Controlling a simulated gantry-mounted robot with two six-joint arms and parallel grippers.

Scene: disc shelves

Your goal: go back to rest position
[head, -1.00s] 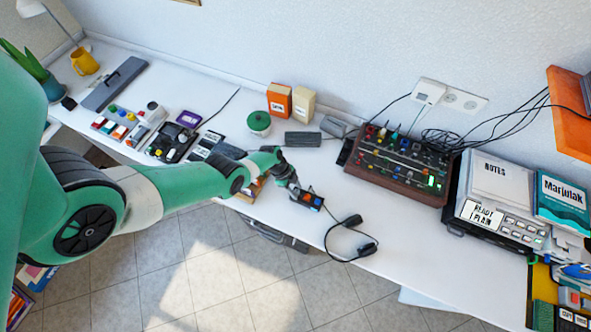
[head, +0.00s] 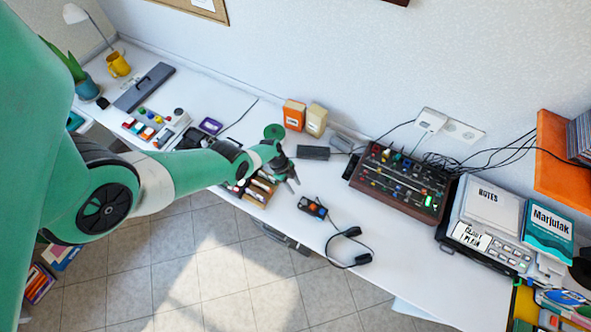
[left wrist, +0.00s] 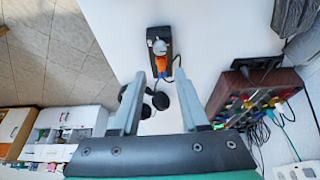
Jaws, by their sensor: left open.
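My left gripper (head: 289,180) is over the white desk, up and to the left of a small black device with an orange part (head: 313,208). In the left wrist view, the left gripper's fingers (left wrist: 157,83) are spread with nothing between them. The same black device shows beyond the fingertips (left wrist: 160,45), apart from them. My right gripper is in neither view.
A black headset (head: 350,248) lies on the desk (head: 410,260) by the front edge. A mixer with wooden sides (head: 400,185) stands to the right. Orange and cream boxes (head: 305,118) stand at the back. Small wooden slots (head: 258,190) lie by my left arm.

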